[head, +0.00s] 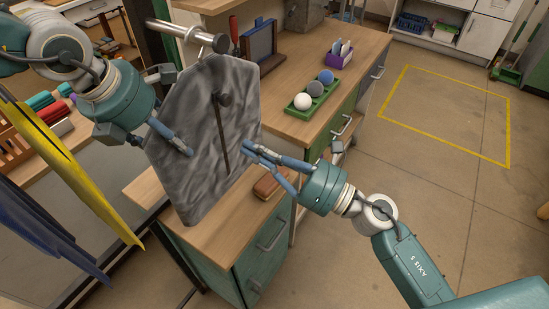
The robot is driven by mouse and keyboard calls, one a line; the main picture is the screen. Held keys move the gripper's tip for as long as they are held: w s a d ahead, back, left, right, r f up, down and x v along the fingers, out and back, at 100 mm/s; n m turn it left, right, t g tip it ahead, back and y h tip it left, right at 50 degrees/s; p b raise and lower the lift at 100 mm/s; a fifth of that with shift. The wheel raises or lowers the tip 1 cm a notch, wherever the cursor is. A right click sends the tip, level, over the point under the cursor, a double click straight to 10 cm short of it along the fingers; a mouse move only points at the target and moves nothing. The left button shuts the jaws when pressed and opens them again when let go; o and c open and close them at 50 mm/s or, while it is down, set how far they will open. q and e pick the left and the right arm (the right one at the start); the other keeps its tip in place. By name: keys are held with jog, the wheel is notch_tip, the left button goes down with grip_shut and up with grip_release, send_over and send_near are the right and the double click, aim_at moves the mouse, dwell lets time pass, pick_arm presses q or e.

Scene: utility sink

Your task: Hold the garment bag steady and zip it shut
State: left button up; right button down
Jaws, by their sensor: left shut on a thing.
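The grey garment bag (190,115) hangs from a metal rail (180,33) in the middle of the head view. A dark zip line (221,140) runs down its front, with a dark round-ended pull (224,99) near the top. My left gripper (188,151) is shut on the bag, its finger lying across the left part of the front. My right gripper (247,150) is at the bag's right edge, right of the zip's lower half and below the pull. Its fingers look slightly apart, with nothing seen between them.
A wooden counter (300,122) behind holds a green tray (318,100) with balls and a purple holder (337,60). A brown brush-like block (270,184) lies beside the bag. Yellow and dark blue cloths (75,170) hang at left. The floor at right is open.

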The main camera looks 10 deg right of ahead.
jog(key=v, duration=0.5)
pick_arm(q)
jog(key=o, duration=1.5)
jog(key=shift+o, duration=0.2)
jog(key=shift+r, duration=0.1)
